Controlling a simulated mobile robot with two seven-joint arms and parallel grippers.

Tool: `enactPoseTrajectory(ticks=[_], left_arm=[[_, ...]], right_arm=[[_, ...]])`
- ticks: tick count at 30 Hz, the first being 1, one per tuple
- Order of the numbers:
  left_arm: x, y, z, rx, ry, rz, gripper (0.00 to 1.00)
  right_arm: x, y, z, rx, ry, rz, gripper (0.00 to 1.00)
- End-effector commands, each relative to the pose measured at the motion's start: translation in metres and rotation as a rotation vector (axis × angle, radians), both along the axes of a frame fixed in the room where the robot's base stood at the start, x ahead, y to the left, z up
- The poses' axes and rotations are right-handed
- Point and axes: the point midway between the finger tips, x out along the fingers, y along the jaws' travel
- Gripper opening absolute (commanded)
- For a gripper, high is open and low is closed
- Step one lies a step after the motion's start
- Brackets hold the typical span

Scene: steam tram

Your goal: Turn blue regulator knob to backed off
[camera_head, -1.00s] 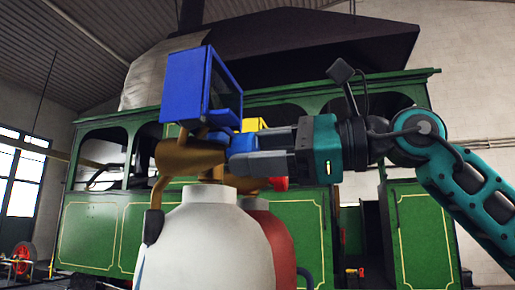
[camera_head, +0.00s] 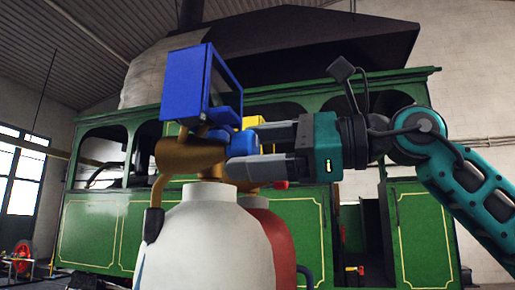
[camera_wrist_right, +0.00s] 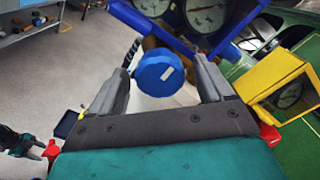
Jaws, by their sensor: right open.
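The blue regulator knob (camera_head: 243,143) sits on the brass regulator (camera_head: 188,154), below a blue-framed gauge box (camera_head: 188,85). In the right wrist view the knob (camera_wrist_right: 159,73) is a round blue cap with a short white mark, pointing toward the camera. My right gripper (camera_head: 258,150) is open around the knob. Its fingers lie on either side, with a visible gap at each side in the wrist view (camera_wrist_right: 162,88). My left gripper does not show in the head view; a dark and teal shape (camera_wrist_right: 18,140) at the wrist view's left edge may be part of it.
A white cylinder (camera_head: 210,235) stands under the blue gauges, with a red cylinder (camera_head: 285,245) behind it. A yellow gauge box (camera_wrist_right: 278,83) is close to the right finger. The green tram (camera_head: 90,230) fills the background.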

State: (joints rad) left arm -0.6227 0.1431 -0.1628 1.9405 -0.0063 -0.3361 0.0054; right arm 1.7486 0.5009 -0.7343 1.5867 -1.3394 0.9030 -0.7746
Motion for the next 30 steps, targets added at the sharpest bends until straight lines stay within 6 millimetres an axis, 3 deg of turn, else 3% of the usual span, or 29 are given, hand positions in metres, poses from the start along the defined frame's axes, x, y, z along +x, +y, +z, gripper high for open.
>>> enactPoseTrajectory(ticks=[5, 18, 24, 30], left_arm=[[-0.001, 0.0, -0.005, 0.001, 0.003, 0.0, 0.52], [-0.002, 0.0, -0.019, 0.0, 0.005, 0.0, 0.52], [-0.002, 0.0, -0.021, 0.0, 0.005, 0.0, 0.52], [-0.002, 0.0, -0.021, 0.0, 0.005, 0.0, 0.52]], right_arm=[[-0.004, -0.015, -0.001, 0.0, 0.0, -0.003, 0.8], [-0.032, -0.102, -0.001, 0.001, -0.001, -0.003, 0.8], [-0.039, -0.12, -0.001, 0.0, 0.0, -0.001, 0.8], [-0.04, -0.123, 0.0, 0.0, 0.0, 0.0, 0.8]])
